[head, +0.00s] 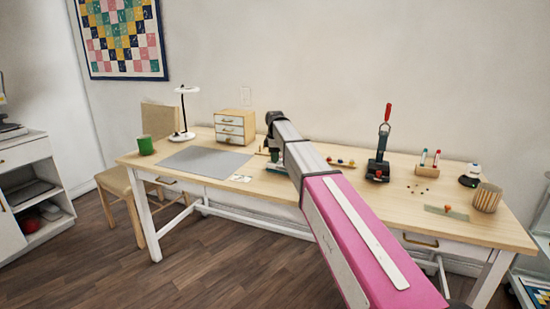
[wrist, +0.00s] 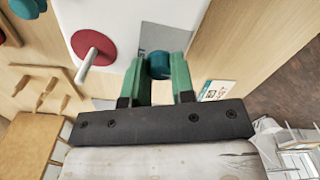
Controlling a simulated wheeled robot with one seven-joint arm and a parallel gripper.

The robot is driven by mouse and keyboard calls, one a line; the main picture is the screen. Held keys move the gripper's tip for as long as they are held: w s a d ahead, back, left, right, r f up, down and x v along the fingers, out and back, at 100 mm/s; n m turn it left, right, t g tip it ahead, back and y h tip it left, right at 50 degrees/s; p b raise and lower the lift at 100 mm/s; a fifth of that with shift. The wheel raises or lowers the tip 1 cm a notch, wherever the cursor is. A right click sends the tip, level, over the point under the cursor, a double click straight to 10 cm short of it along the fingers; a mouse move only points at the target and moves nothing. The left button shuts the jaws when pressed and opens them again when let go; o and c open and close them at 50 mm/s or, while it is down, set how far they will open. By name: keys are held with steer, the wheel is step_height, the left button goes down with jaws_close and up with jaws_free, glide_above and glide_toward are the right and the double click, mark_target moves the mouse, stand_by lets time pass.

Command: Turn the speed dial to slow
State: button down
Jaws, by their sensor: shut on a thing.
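In the wrist view a white panel or housing (wrist: 118,18) fills the upper middle. A small teal round knob (wrist: 158,66), which looks like the speed dial, sits between the green fingertips of my gripper (wrist: 160,62). The fingers are shut on it from both sides. No slow mark or pointer on the knob can be read. A red disc (wrist: 88,42) with a pale lever is to the left of the knob. In the head view my arm hides the gripper and most of what lies behind it.
Wooden pegs (wrist: 46,92) show at left in the wrist view.

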steer(key=shift+n, duration=0.3)
stand_by(0.4)
steer(key=c, duration=1)
jaws_free()
steer(key=shift+o, duration=0.2)
steer(key=shift+r, duration=0.15)
step_height(320, 180, up, 11)
steer(key=shift+f, duration=0.2)
